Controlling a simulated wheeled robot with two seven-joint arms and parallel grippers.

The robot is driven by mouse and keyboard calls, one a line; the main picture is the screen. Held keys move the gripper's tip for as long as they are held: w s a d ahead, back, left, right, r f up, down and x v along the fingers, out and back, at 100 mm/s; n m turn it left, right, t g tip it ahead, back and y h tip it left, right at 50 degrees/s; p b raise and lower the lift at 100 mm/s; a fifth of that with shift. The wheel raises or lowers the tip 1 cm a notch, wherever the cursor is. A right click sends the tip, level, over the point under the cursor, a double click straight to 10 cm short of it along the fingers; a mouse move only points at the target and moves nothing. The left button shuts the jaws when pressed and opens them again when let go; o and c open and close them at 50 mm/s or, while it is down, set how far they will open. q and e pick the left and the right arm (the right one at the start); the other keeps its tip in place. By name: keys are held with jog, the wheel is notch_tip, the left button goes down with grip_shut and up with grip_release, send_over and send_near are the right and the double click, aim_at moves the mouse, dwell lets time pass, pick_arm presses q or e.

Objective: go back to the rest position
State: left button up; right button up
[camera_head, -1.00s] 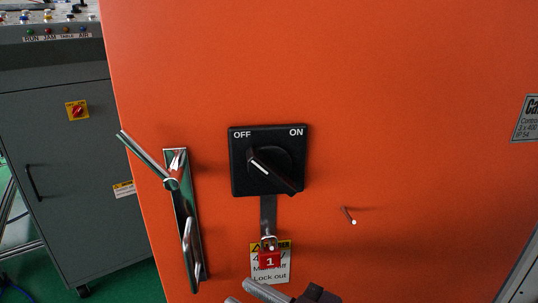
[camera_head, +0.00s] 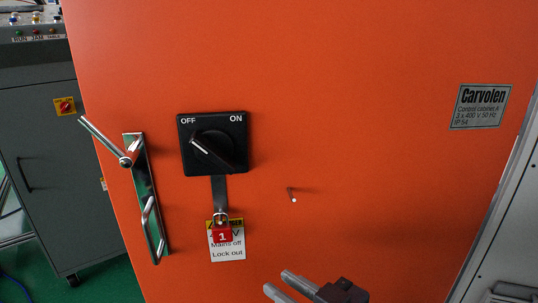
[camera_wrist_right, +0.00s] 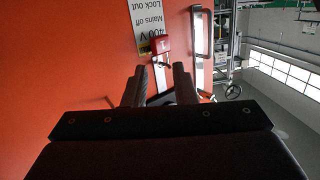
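The orange cabinet (camera_head: 350,110) fills most of the head view. Its black rotary switch (camera_head: 213,150) has its white mark pointing up-left, towards OFF. A red padlock (camera_head: 223,236) marked 1 hangs below the switch, in front of a "Mains off Lock out" label (camera_head: 228,254). My right gripper (camera_head: 277,282) is at the bottom of the head view, below and right of the padlock and apart from it. In the right wrist view my right gripper (camera_wrist_right: 155,82) has its fingers apart with nothing between them; the padlock (camera_wrist_right: 160,44) shows beyond them. My left gripper is not in view.
A metal door handle (camera_head: 148,200) sticks out left of the switch. A small peg (camera_head: 292,195) stands out from the cabinet to the right of it. A grey cabinet (camera_head: 50,165) stands at the left. A name plate (camera_head: 481,107) is at the right.

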jog(key=d+f+m+g+h, duration=0.1)
jog(key=d+f+m+h, duration=0.6)
jog(key=d, duration=0.6)
jog(key=s+d+f+m+g, duration=0.3)
jog(key=s+d+f+g, duration=0.2)
jog(key=s+f, duration=0.3)
notch_tip(320, 180, up, 31)
jog(key=s+p, duration=0.1)
jog(key=p, duration=2.9)
jog(key=shift+a+r+h, duration=0.15)
jog(key=shift+r+h, duration=0.05)
jog(key=shift+h, duration=0.2)
jog(key=shift+r+p, duration=0.1)
jog(key=shift+p, duration=0.25)
